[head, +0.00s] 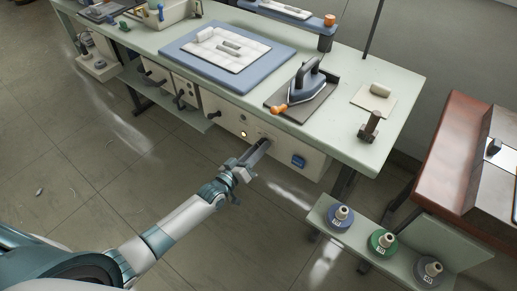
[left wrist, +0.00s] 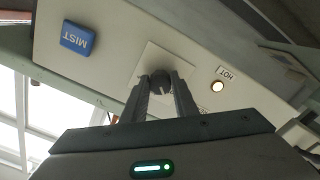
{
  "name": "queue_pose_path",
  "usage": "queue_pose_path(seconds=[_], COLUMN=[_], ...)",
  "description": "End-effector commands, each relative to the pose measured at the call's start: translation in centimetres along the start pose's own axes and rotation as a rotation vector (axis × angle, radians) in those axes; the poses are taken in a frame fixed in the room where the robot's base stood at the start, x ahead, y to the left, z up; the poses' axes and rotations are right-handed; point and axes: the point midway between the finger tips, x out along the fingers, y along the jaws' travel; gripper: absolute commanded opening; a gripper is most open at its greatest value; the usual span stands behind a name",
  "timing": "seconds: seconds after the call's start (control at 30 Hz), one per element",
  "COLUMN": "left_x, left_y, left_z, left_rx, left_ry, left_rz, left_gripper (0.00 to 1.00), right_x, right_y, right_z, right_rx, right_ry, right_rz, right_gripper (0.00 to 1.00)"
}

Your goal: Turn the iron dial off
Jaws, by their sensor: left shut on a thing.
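The iron dial (left wrist: 160,80) is a dark round knob on a pale square plate on the control panel (head: 222,112) under the table's front edge. My left gripper (head: 262,146) reaches the panel from the front in the head view. In the left wrist view its fingers (left wrist: 160,88) are shut on the dial, one on each side. The dial's pointer and most of its markings are hidden or too small to read. My right gripper is not in view.
A blue MIST button (left wrist: 76,39) is on the same panel, also seen in the head view (head: 298,161). The iron (head: 306,82) stands on a dark rest on the table (head: 345,130). Spools (head: 382,242) stand on a low shelf at right.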

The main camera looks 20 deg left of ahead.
Motion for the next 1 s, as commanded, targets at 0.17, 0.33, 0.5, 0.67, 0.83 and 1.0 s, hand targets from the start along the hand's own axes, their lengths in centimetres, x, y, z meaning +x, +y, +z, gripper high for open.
queue_pose_path(seconds=[0.17,0.33,0.5,0.67,0.83,1.0], left_x=[0.0,0.0,0.0,0.0,0.0,0.0], left_y=[0.0,0.0,0.0,0.0,0.0,0.0], left_z=[0.1,0.1,0.0,0.0,0.0,0.0], left_rx=[-0.117,-0.187,-0.22,-0.226,-0.225,-0.224], left_ry=[-0.001,-0.001,-0.001,-0.001,-0.001,0.0], left_rz=[0.0,0.0,-0.001,-0.001,-0.001,-0.001], left_gripper=[0.04,0.04,0.04,0.04,0.04,0.45], right_x=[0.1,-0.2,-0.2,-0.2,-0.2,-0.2], right_y=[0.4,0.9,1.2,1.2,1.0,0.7], right_z=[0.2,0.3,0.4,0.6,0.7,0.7], right_rx=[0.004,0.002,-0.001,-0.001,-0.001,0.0], right_ry=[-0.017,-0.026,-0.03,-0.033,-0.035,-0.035], right_rz=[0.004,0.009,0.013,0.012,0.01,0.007], right_gripper=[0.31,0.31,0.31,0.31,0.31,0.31])
